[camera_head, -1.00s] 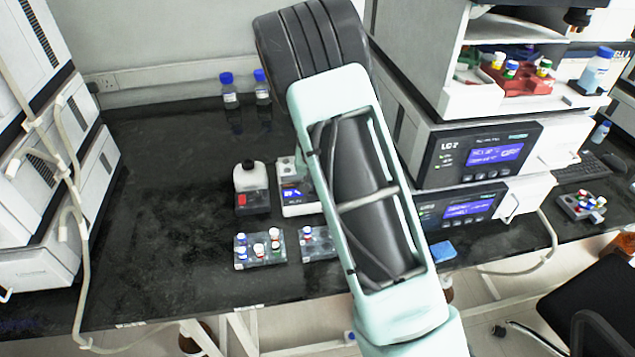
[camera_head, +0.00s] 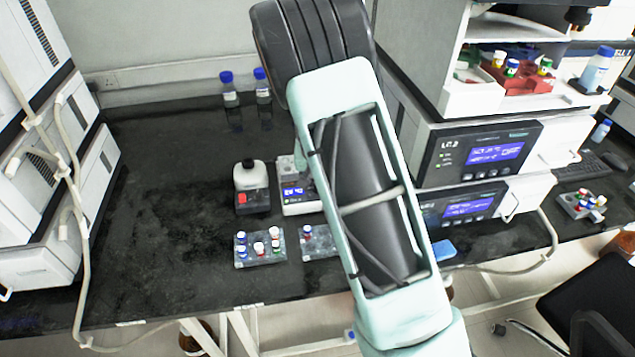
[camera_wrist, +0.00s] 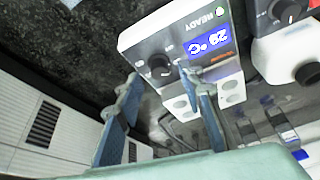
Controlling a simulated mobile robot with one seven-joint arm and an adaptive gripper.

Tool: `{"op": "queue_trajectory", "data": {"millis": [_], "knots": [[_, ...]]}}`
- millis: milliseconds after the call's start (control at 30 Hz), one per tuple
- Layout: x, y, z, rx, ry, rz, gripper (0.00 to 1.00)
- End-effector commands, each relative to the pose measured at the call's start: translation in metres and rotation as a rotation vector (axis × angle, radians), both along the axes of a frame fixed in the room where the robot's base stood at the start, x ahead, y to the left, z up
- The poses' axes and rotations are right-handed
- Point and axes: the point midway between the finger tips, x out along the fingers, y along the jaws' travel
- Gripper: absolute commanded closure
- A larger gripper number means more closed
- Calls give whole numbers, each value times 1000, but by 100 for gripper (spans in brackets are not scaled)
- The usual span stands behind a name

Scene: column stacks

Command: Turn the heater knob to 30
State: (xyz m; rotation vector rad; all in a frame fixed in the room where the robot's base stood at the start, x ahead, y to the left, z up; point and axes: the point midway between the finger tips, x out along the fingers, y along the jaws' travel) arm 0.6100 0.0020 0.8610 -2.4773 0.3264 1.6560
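The heater (camera_head: 297,205) is a white box with a small lit blue display, partly hidden behind my arm in the head view. In the wrist view the heater (camera_wrist: 150,40) appears turned over, with "READY" lettering, a green light and a blue display (camera_wrist: 208,42) that seems to read 29 °C. Its dark round knob (camera_wrist: 159,66) is on the front panel. My gripper (camera_wrist: 162,78) has its two fingers apart, with the knob between and just beyond the tips. I cannot tell whether they touch it. The gripper is hidden in the head view.
Vial racks (camera_head: 260,252) sit in front. Blue-capped bottles (camera_head: 230,92) stand at the back. Stacked instruments (camera_head: 480,155) are at the right. The bench's left part is clear.

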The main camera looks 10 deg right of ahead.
Motion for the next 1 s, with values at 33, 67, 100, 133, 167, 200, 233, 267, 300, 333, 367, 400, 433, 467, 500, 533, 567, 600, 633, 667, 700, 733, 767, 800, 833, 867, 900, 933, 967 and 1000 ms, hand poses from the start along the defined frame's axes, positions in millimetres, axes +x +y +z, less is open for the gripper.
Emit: {"op": "queue_trajectory", "data": {"millis": [33, 67, 100, 133, 167, 200, 233, 267, 300, 333, 367, 400, 433, 467, 500, 533, 567, 600, 633, 667, 700, 733, 767, 800, 833, 867, 900, 933, 967, 1000], "knots": [[-3, 2, 10, 1, -2, 2, 65], [-5, 3, 15, 2, -4, 1, 65], [-8, 4, 23, 2, -5, 1, 65], [-10, 4, 29, 1, -4, 2, 65], [-12, 5, 34, 2, -4, 2, 65], [-16, 6, 41, 3, -4, 2, 65], [-18, 6, 47, 2, -4, 2, 65], [-20, 7, 53, 2, -4, 2, 65], [-22, 8, 59, 2, -5, 2, 65], [-24, 8, 64, 2, -4, 2, 65], [-27, 8, 68, 2, -3, 2, 65], [-29, 9, 73, 2, -3, 1, 65], [-30, 10, 77, 2, -3, 1, 65], [-32, 10, 80, 2, -2, 2, 65], [-33, 10, 84, 1, -1, 2, 65], [-34, 10, 86, 2, -1, 1, 65], [-35, 10, 88, 1, -1, 0, 65], [-36, 10, 90, 1, -1, -1, 65], [-36, 10, 91, 1, 0, -1, 65], [-37, 10, 92, 1, 0, -1, 65], [-37, 11, 93, 1, 0, -1, 65], [-38, 10, 93, 1, 0, -1, 65], [-38, 11, 93, 2, 1, -1, 65], [-38, 10, 93, 2, 1, -1, 65], [-38, 10, 93, 2, 1, -1, 65], [-38, 10, 93, 2, 1, -1, 65], [-38, 10, 93, 1, 1, -1, 65], [-38, 10, 93, 1, 1, -1, 65], [-38, 10, 93, 1, 1, -1, 65], [-38, 10, 93, 1, 1, -1, 65]]}}
